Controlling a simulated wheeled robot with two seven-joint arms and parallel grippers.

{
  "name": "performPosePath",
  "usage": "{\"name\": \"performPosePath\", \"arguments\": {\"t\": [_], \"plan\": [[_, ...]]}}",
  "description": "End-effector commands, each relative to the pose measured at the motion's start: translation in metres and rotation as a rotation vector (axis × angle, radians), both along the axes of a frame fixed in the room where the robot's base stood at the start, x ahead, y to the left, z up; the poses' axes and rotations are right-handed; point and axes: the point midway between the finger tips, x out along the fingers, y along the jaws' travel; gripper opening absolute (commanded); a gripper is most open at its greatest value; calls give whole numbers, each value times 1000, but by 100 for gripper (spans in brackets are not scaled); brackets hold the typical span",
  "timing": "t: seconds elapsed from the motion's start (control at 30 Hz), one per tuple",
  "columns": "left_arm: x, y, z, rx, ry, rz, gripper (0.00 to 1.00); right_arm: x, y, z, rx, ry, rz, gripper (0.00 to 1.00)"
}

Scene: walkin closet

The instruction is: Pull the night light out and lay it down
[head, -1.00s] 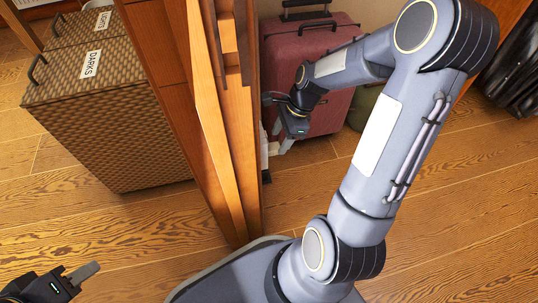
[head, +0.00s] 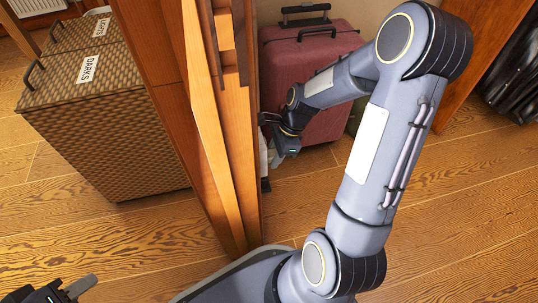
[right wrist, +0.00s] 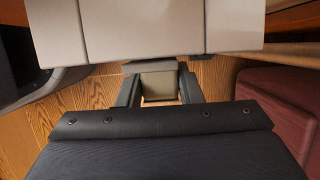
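My right gripper (head: 277,158) is low beside the wooden cabinet's end, in front of the red suitcase. In the right wrist view its two fingers (right wrist: 160,92) stand apart on either side of a small beige block, which looks like the night light (right wrist: 158,80). I cannot tell whether the fingers touch it. A wide beige panelled body (right wrist: 145,30) lies just beyond, across the top of that view. In the head view a whitish thing (head: 263,152) shows partly between the cabinet and my gripper. My left gripper (head: 75,292) is at the lower left, partly cut off, away from everything.
The wooden cabinet (head: 232,150) stands close on the left of my right gripper. The red suitcase (head: 325,120) is close behind it. A woven hamper (head: 110,130) marked DARKS stands further left. Dark bags (head: 510,80) are at the far right. The wood floor in front is clear.

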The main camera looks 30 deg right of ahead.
Motion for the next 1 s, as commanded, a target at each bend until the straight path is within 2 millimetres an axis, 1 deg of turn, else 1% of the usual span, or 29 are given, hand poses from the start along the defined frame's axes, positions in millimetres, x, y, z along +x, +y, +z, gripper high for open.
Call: {"name": "performPosePath", "arguments": {"t": [0.03,0.17,0.2,0.37,0.4,1.0], "plan": [[0,0,0,0,0,0,36,0,0,0,0,0,0,21],[0,0,0,0,0,0,36,0,0,0,0,0,0,5],[0,0,0,0,0,0,36,0,0,0,0,0,0,27],[0,0,0,0,0,0,36,0,0,0,0,0,0,6],[0,0,0,0,0,0,36,0,0,0,0,0,0,5],[0,0,3,0,0,0,36,-4,-13,0,0,1,-2,5]]}}
